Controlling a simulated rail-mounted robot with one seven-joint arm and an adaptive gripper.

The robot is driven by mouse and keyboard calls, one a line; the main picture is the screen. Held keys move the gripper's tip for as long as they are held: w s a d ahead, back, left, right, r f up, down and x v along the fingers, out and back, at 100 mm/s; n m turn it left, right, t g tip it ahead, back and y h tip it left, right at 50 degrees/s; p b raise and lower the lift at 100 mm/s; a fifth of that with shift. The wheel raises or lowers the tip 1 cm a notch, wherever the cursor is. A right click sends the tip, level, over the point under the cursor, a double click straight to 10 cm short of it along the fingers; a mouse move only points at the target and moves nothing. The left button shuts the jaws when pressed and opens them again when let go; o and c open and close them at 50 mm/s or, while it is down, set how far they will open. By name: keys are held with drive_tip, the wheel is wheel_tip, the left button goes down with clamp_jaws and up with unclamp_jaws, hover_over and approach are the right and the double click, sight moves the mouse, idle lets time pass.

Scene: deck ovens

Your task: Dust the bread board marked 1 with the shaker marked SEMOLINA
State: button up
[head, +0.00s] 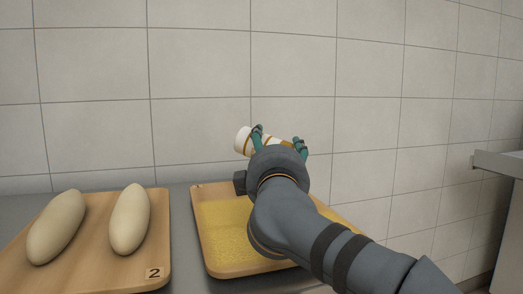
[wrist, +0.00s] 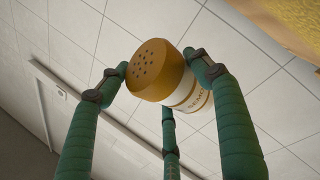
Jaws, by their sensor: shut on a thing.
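My gripper (head: 278,143) is shut on a shaker, a white cylinder (head: 243,140) lying well tilted above the right-hand bread board (head: 205,258). In the wrist view my gripper (wrist: 165,75) has its teal fingers around the shaker (wrist: 190,95). Its brown cap has several holes, and its label shows "SEMO", the rest hidden. The board is wooden and bears a wide yellow layer of grains (head: 225,232). Its right part is hidden behind my arm, and I cannot read its mark clearly. A yellow-covered edge also shows at the top right of the wrist view (wrist: 290,18).
Another wooden board (head: 105,270), marked 2, holds two pale dough loaves (head: 55,228) (head: 130,218) at the left. A grey counter lies under both boards. A tiled wall (head: 200,70) stands close behind. A metal ledge (head: 500,162) juts in at the right.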

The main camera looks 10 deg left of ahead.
drive_tip(key=d, duration=0.4)
drive_tip(key=w+a+p, duration=0.3)
drive_tip(key=a+p, duration=0.6)
drive_tip(key=a, duration=0.4)
drive_tip(key=w+a+p, duration=0.3)
drive_tip(key=a+p, duration=0.6)
drive_tip(key=a, duration=0.3)
drive_tip(key=w+d+b, duration=0.2)
drive_tip(key=d+b, duration=0.4)
drive_tip(key=d, duration=0.3)
drive_tip(key=w+d+b, duration=0.2)
drive_tip(key=d+b, duration=0.3)
drive_tip(key=d, duration=0.5)
wheel_tip(320, 180, up, 8)
drive_tip(key=d+n+g+h+p, duration=0.2)
drive_tip(key=n+g+h+p, duration=0.4)
drive_tip(key=p, duration=3.8)
drive_tip(key=n, duration=1)
drive_tip(key=shift+s+f+n, duration=0.2)
drive_tip(key=shift+f+n, duration=0.05)
drive_tip(key=shift+n, duration=0.15)
